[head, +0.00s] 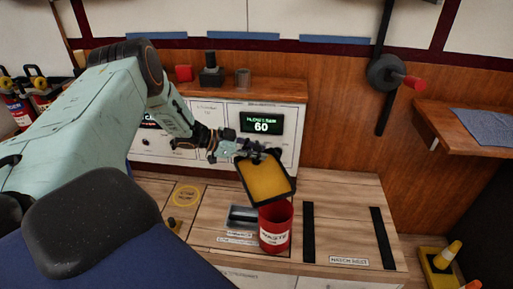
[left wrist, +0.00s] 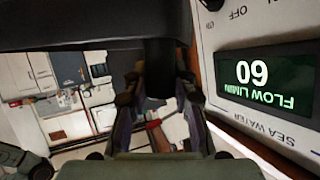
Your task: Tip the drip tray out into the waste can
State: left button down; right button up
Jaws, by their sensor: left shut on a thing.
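The drip tray (head: 267,180) is a shallow tray with a black rim and a yellow-amber inside. My left gripper (head: 247,150) is shut on its upper edge and holds it off the counter, tilted, with its inside facing the head camera. In the left wrist view, the fingers (left wrist: 157,95) close around a black part of the tray (left wrist: 158,65). The red waste can (head: 274,232) with a white label stands upright on the counter. The tray's lower edge overlaps the can's mouth in the picture. I cannot tell whether the yellow is liquid. My right gripper is out of view.
A panel with a green "60" display (head: 262,122) stands close behind the gripper. A grey recess (head: 241,216) lies left of the can, and black strips (head: 308,232) lie right of it. A black knob block (head: 210,70) and a small cup (head: 243,77) stand on the shelf.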

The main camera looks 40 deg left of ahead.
pick_arm(q)
jog(key=shift+s+d+r+m+y+p, duration=0.1)
jog(key=shift+d+r+m+y+p, duration=0.1)
jog(key=shift+r+p, duration=0.3)
jog(key=shift+s+d+r+m+y+p, duration=0.1)
jog(key=shift+d+r+m+p, duration=0.1)
jog(key=shift+r+p, duration=0.3)
jog(key=s+d+r+m+t+y, duration=0.2)
jog(key=s+d+m+y, duration=0.1)
jog(key=d, duration=0.4)
jog(key=s+d+r+m+t+y+b, duration=0.1)
jog(key=s+d+r+m+t+y, duration=0.1)
jog(key=s+d+m, duration=0.3)
jog(key=shift+d+m+t+y, duration=0.6)
jog(key=shift+d+m, duration=0.3)
jog(key=shift+d, duration=0.5)
jog(key=shift+r, duration=0.1)
dwell(1.3)
